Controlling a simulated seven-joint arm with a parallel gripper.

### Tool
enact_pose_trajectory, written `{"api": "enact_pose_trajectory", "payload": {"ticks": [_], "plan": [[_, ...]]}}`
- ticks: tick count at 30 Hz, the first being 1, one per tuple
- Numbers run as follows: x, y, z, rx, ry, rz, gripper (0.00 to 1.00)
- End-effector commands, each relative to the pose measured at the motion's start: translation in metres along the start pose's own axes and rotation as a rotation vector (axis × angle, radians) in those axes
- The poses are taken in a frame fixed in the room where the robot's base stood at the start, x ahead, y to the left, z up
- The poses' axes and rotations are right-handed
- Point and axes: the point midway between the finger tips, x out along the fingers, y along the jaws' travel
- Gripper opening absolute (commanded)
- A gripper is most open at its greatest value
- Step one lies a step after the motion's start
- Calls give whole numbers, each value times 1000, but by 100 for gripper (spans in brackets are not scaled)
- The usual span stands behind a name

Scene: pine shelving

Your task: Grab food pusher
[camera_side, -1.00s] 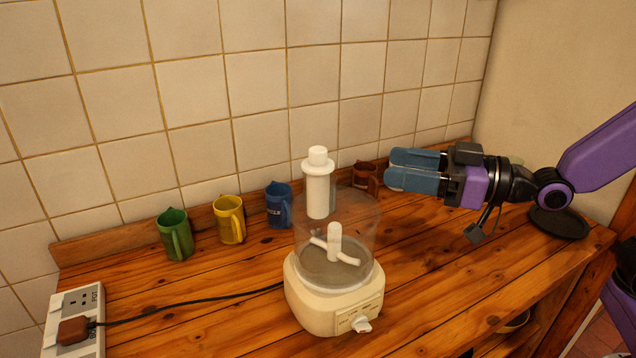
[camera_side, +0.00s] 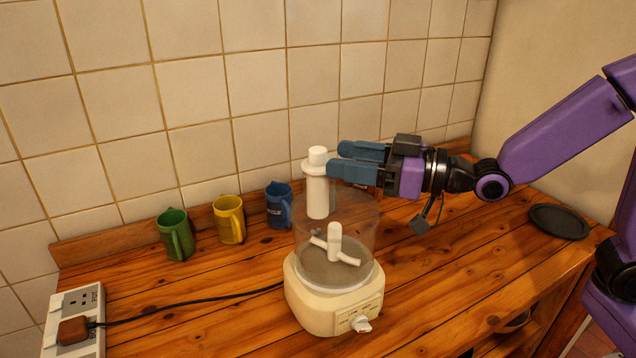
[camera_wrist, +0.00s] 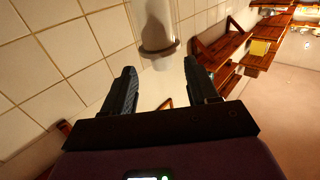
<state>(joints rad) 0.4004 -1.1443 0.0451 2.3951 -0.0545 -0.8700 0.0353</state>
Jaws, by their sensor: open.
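The white food pusher (camera_side: 317,192) stands upright behind the clear bowl of the food processor (camera_side: 335,298), with a knob and wide collar at its top. I cannot tell whether it sits in the bowl or behind it. My gripper (camera_side: 336,158) is open, level, and close to the right of the pusher's top, fingers pointing left. In the wrist view the pusher (camera_wrist: 155,22) is ahead, with its knob end near the gap between the fingertips (camera_wrist: 160,70). The pusher is not gripped.
Green (camera_side: 175,234), yellow (camera_side: 229,219) and blue (camera_side: 278,205) mugs stand along the tiled wall. A round black lid (camera_side: 559,221) lies at the right. A cable runs from the processor to a socket strip (camera_side: 77,318).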

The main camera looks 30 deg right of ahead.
Motion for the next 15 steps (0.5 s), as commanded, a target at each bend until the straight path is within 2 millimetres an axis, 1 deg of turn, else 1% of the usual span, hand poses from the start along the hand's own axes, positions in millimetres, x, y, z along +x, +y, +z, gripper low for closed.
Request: {"api": "enact_pose_trajectory", "payload": {"ticks": [5, 9, 12, 15], "plan": [[15, -1, -3, 0, 1, 0, 58], [33, -3, -7, -1, 1, -1, 58], [44, -2, -7, -1, -1, 0, 58], [50, -2, -7, 0, 0, 0, 58]]}}
